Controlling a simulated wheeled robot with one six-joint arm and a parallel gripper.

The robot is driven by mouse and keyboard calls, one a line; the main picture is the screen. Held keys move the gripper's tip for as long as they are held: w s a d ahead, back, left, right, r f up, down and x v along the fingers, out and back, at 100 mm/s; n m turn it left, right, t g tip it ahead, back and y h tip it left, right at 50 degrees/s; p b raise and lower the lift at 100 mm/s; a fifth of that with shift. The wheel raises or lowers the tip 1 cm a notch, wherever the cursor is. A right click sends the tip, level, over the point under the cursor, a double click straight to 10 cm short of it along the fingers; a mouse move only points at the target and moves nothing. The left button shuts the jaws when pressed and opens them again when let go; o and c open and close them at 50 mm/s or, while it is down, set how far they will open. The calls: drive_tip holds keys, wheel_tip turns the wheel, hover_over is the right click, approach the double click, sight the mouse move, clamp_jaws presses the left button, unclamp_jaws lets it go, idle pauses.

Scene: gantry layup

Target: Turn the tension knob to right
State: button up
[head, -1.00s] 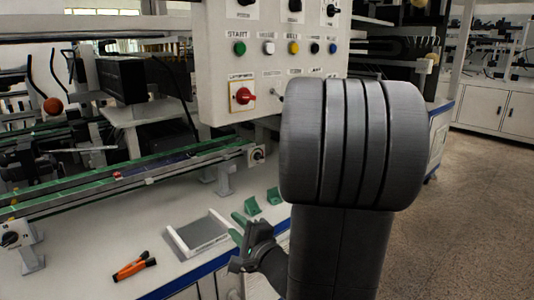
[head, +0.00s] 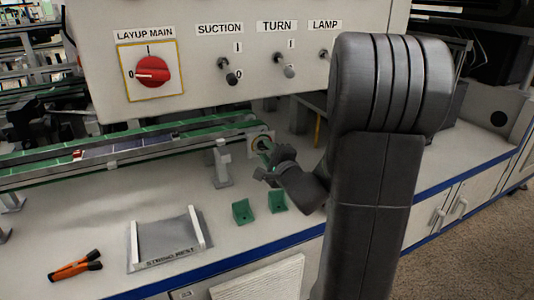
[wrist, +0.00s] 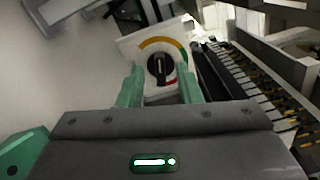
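In the wrist view my gripper (wrist: 160,82) is open, with one green finger on each side of the dial's lower part. No contact with the knob can be made out.
A control panel with the red main switch (head: 151,72) and several toggles hangs above. On the bench are a grey strip rest (head: 165,240), orange-handled pliers (head: 76,266) and two green blocks (head: 243,212). A dark slotted rack (wrist: 240,90) runs right of the dial.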

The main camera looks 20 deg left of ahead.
drive_tip(key=shift+w+a, duration=0.1)
drive_tip(key=shift+a, duration=0.2)
clamp_jaws()
